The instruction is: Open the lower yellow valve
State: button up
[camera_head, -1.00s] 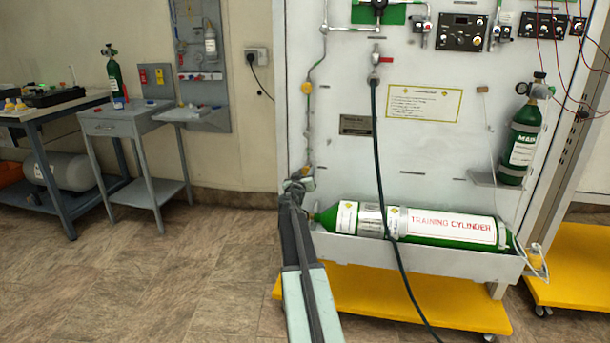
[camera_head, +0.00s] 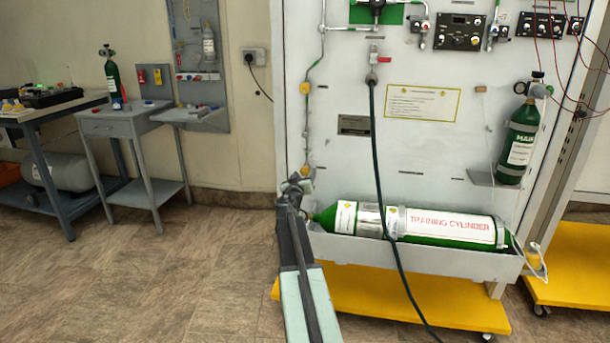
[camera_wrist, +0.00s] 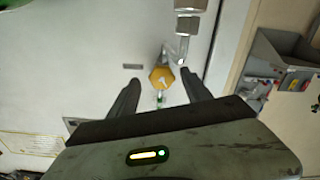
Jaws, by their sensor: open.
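The lower yellow valve (camera_head: 306,171) sits on the thin pipe at the left edge of the white panel, just above the green training cylinder's left end. In the wrist view, a yellow valve (camera_wrist: 161,77) with a pale mark on its face appears between the fingertips, seemingly the lower one. My gripper (camera_wrist: 163,80) is open, with one dark finger on each side of the valve. I cannot tell whether either finger touches it. In the head view, my gripper (camera_head: 298,185) is just below and left of the valve, partly hidden by my own arm.
A second yellow valve (camera_head: 306,88) is higher on the same pipe. The training cylinder (camera_head: 450,227) lies in a tray (camera_head: 420,258) to the right. A dark hose (camera_head: 376,150) hangs before the panel. A metal fitting (camera_wrist: 188,22) is near the fingers.

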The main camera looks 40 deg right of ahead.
jog(key=v, duration=0.6)
jog(key=s+a+f+n+g+y, duration=0.1)
jog(key=a+f+y, duration=0.3)
jog(key=a, duration=1.1)
jog(key=s+a+f+n+g+y+p, duration=0.1)
jog(key=s+a+f+g+y, duration=0.3)
jog(key=a+f, duration=0.6)
jog(key=s+a+f+n+g+y, duration=0.3)
jog(key=a+f, duration=0.4)
jog(key=a, duration=1.4)
jog(key=shift+s+a+f+y, duration=0.2)
jog(key=shift+f+y, duration=0.05)
jog(key=shift+y, duration=0.45)
jog(key=s+a+n+y, duration=0.1)
jog(key=a, duration=0.2)
jog(key=s+a+n+g+y, duration=0.1)
jog(key=s+a, duration=0.1)
jog(key=a, duration=0.1)
jog(key=s+a+f+n, duration=0.1)
jog(key=a, duration=0.3)
jog(key=shift+s+g+y, duration=0.3)
jog(key=shift+s+y, duration=0.05)
jog(key=shift+y, duration=0.05)
jog(key=c, duration=0.4)
jog(key=shift+a, duration=0.15)
jog(key=shift+c, duration=0.3)
